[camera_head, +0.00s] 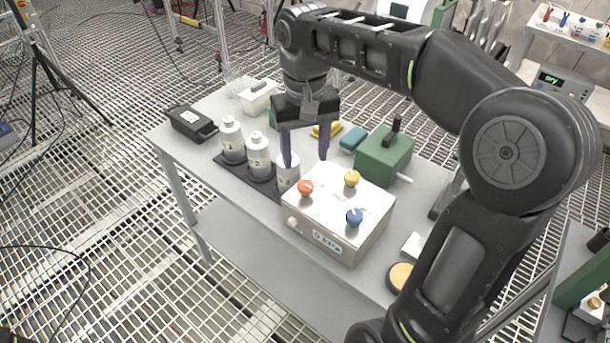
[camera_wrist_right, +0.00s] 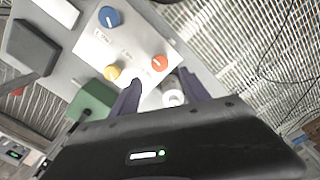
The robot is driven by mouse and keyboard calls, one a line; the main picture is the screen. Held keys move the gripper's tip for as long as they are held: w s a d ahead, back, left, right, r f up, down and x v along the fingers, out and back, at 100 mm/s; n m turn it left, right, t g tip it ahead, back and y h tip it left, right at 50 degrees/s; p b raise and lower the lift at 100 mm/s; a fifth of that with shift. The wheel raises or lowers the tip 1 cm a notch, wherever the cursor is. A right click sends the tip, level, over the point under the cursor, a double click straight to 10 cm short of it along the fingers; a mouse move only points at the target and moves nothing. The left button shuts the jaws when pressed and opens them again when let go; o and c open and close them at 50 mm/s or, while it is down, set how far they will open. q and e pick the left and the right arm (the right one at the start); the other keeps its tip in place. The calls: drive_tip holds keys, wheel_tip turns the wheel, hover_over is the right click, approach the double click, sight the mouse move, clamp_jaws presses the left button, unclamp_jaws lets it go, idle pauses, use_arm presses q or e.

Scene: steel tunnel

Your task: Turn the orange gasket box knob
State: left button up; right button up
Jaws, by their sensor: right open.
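The pale box (camera_head: 350,251) with a label on its front stands on the grey table. Its white top carries an orange-red knob (camera_head: 305,187) at the left corner, a yellow knob (camera_head: 351,178) at the back and a blue knob (camera_head: 354,216) at the front right. My right gripper (camera_head: 306,160) points down, open and empty, its fingers apart above the back left of the box. In the right wrist view the orange knob (camera_wrist_right: 160,63) lies just beyond the fingertips, not between them. My left gripper is out of view.
Several white bottles (camera_head: 259,156) stand on a dark tray left of the box, one partly behind a finger. A green box (camera_head: 384,157) with a dark handle stands behind right. A black case (camera_head: 191,122) sits at the table's left end.

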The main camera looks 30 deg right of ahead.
sight(305, 184)
wheel_tip(305, 184, down, 8)
drive_tip(key=shift+r, duration=0.1)
idle(0.4)
clamp_jaws()
idle(0.5)
